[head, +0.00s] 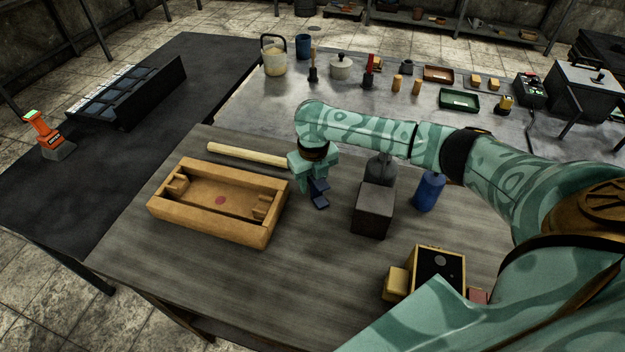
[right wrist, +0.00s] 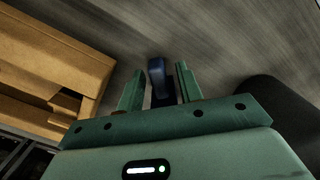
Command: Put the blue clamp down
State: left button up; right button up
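The blue clamp (head: 319,193) is small and dark blue, directly below my right gripper (head: 316,172), close to the wooden table top between the mould frame and the dark block. In the right wrist view the clamp (right wrist: 158,80) stands between the two green fingers of the right gripper (right wrist: 160,85). The fingers are spread, with a narrow gap showing beside the clamp, so they do not look closed on it. I cannot tell for sure whether the clamp touches the table. My left gripper is not in view.
A wooden mould frame (head: 215,231) lies to the left, with a pale rod (head: 247,154) behind it. A dark block (head: 372,212) and a blue cylinder (head: 430,190) stand to the right. A small wooden box (head: 416,255) is nearer. The table's front middle is clear.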

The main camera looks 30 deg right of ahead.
notch_tip(320, 180, up, 12)
jog(key=p, duration=0.4)
jog(key=shift+s, duration=0.2)
